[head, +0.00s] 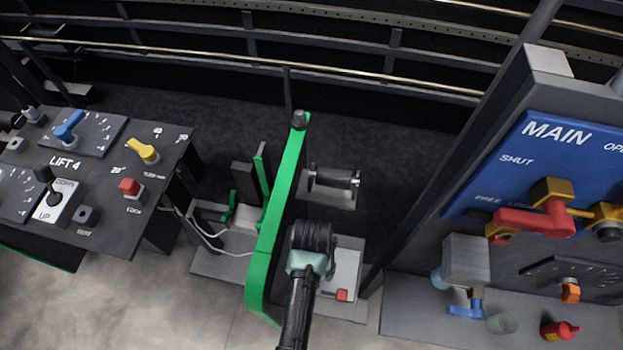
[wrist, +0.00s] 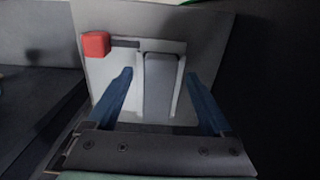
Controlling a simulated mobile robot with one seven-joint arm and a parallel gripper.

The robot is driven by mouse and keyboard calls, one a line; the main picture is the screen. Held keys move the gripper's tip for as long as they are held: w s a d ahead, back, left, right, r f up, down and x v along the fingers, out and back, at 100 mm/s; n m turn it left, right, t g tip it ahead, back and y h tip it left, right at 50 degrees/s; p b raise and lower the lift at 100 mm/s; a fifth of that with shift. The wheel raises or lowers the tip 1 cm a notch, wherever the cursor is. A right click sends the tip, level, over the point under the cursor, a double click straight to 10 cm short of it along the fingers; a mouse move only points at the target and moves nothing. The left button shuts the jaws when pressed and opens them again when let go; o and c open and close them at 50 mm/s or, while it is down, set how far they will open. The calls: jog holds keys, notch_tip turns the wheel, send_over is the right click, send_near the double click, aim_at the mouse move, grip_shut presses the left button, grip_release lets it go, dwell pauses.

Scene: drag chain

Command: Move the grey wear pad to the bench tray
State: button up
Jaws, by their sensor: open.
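A grey block that looks like the wear pad (wrist: 160,86) lies in a pale, shallow tray-like holder (wrist: 124,97) in the wrist view. My gripper (wrist: 159,76) is open, with one blue finger on each side of the pad. Gaps show between the pad and both fingers, and I cannot tell how high the fingertips are above the holder. In the head view my arm's end hides the pad and the fingers; only the right part of the pale holder (head: 346,268) shows. I cannot tell whether this holder is the bench tray.
A red block (wrist: 96,44) sits at the holder's far left corner; it also shows in the head view (head: 342,295). A tall green frame (head: 277,225) stands close on the left. A dark roller-like part (head: 334,180) lies beyond. The MAIN panel (head: 545,160) stands right.

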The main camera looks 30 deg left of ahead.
jog(key=shift+f, duration=0.15)
jog(key=c, duration=0.9)
jog(key=o, duration=0.9)
notch_tip(320, 180, up, 13)
jog(key=b, duration=0.1)
